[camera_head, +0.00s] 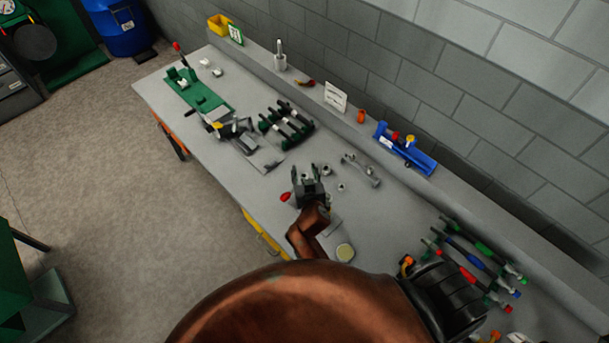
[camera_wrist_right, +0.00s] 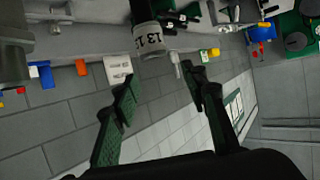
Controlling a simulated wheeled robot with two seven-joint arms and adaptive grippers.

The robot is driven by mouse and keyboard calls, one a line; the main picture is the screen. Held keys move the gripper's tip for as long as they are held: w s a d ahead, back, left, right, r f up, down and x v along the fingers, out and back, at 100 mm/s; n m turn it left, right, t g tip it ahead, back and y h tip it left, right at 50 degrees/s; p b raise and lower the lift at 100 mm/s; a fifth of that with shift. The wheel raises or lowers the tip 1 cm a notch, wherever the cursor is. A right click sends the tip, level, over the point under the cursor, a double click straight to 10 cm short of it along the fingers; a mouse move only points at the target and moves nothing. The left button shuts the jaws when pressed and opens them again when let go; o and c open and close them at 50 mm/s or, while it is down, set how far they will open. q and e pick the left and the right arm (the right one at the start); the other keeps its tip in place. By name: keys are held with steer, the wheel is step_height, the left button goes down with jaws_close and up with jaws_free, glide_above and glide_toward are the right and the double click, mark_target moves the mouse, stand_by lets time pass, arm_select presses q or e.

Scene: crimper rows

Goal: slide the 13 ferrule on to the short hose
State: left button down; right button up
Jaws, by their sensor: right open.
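My right gripper (camera_head: 311,172) is open over the middle of the bench. In the right wrist view its two dark green fingers (camera_wrist_right: 160,75) are spread, with no object visible held between them. A grey ferrule with a white band marked 13 (camera_wrist_right: 149,38) stands close beyond the fingertips in that view; I cannot tell if they touch it. In the head view small grey ring-like parts (camera_head: 341,187) lie right of the gripper, their markings too small to read. Several dark hoses with green ends (camera_head: 285,122) lie farther along; I cannot tell which is the short hose. My left gripper is not in view.
A grey metal fixture (camera_head: 362,170) stands right of the gripper. A blue holder (camera_head: 405,148) and white sign (camera_head: 336,97) are on the back ledge. Coloured hoses (camera_head: 466,271) lie at the right. A green tool (camera_head: 198,91) is at the far left. Bare bench lies along the front edge.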

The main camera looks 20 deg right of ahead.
step_height(320, 180, up, 7)
stand_by(0.3)
stand_by(0.5)
